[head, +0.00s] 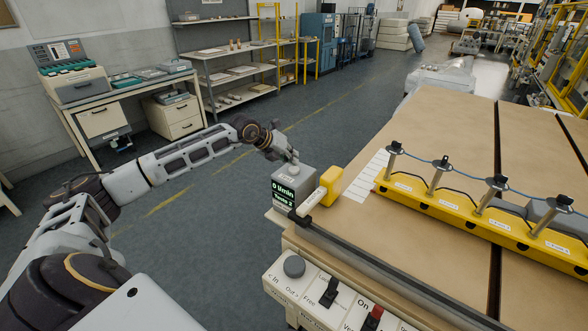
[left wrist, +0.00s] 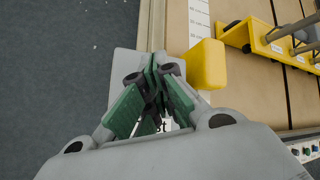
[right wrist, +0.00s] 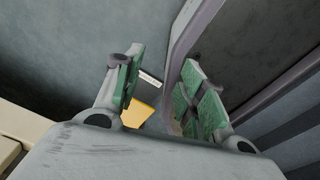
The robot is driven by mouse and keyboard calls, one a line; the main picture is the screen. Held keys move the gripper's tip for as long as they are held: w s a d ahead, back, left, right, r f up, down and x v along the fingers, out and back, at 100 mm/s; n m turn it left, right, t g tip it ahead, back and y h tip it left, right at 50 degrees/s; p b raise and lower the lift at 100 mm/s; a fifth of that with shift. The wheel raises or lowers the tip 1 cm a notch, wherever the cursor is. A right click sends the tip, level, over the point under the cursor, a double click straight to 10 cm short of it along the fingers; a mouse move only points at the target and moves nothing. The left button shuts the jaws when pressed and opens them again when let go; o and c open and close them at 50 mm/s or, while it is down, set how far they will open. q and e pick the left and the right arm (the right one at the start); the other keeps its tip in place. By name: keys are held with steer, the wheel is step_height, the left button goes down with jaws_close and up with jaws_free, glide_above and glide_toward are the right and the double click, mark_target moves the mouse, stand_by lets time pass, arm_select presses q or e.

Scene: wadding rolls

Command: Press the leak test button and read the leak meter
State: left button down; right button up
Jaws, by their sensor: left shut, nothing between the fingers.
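The leak meter (head: 296,184) is a small grey box at the near left corner of the brown-topped table. Its dark display (head: 283,193) reads "0 l/min" and "Zone 2" in green-white text. My left gripper (head: 293,158) points down at the top of the meter with its fingers together and empty. It hides the button, and I cannot tell whether it touches. In the left wrist view the shut green-padded fingers (left wrist: 157,68) cover much of the grey box. My right gripper (right wrist: 160,75) shows only in its own wrist view, with fingers apart and nothing between them.
A yellow block (head: 332,184) stands right beside the meter. A yellow bar (head: 450,212) with several metal posts and a hose lies on the table (head: 440,130). A switch panel (head: 325,297) is on the front edge. Open floor (head: 200,240) lies to the left.

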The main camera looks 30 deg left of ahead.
mark_target(292, 167)
steer(key=shift+w, duration=0.15)
arm_select(q)
steer(key=shift+r, duration=0.1)
steer(key=shift+r+p, duration=0.35)
steer(key=shift+r, duration=0.35)
steer(key=shift+r+p, duration=0.3)
steer(key=shift+r, duration=0.2)
steer(key=shift+r+p, duration=0.45)
steer(key=shift+r, duration=0.85)
arm_select(e)
steer(key=shift+w+r, duration=0.5)
steer(key=shift+r, duration=0.15)
steer(key=shift+w+r, duration=0.45)
steer(key=shift+r, duration=0.2)
steer(key=shift+s, duration=0.1)
